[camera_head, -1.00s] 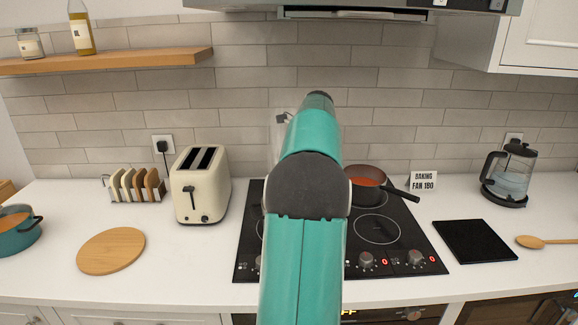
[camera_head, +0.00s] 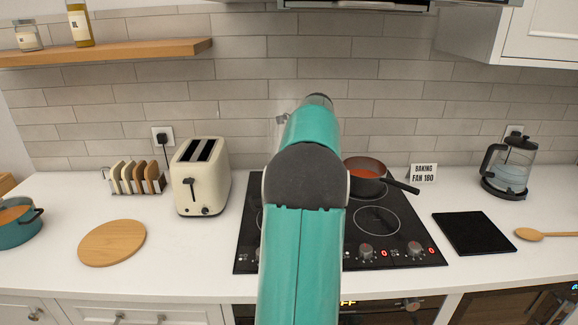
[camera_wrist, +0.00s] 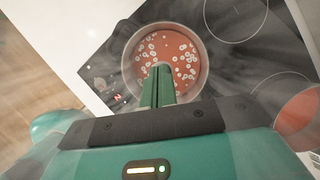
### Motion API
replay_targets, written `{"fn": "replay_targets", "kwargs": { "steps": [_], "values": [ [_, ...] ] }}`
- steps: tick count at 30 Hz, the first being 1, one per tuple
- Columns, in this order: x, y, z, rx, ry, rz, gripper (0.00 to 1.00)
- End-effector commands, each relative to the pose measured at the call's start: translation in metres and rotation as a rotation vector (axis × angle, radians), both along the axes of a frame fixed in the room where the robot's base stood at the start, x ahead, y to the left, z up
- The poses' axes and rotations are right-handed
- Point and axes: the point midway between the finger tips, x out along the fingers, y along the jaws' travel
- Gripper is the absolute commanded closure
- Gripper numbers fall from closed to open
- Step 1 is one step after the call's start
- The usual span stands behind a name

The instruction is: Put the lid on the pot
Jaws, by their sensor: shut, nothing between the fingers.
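In the wrist view a round pot (camera_wrist: 201,78) with a grey rim stands on the hob, holding red-orange food with pale ring-shaped pieces. My gripper (camera_wrist: 161,70) is shut and empty; its fingertips appear over the pot's opening in that view. I cannot tell the height between them. In the head view my teal arm hides this pot and the gripper. I cannot pick out a lid in either view.
A dark pan (camera_head: 366,164) with red food stands at the hob's back right. A toaster (camera_head: 203,178), toast rack (camera_head: 138,178), round wooden board (camera_head: 112,243) and teal pot (camera_head: 18,234) are left. A black mat (camera_head: 473,233), kettle (camera_head: 509,168) and spoon (camera_head: 532,234) are right.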

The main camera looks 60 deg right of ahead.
Motion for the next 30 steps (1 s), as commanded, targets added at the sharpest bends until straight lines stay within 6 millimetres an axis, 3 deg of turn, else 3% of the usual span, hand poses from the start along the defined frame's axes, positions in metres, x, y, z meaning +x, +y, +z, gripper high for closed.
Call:
{"fn": "replay_targets", "kwargs": {
  "steps": [17,30],
  "values": [
    [0.0,0.0,-0.016,0.0,0.001,0.0,1.0],
    [0.0,0.0,-0.015,0.001,0.001,0.0,1.0]
  ]
}}
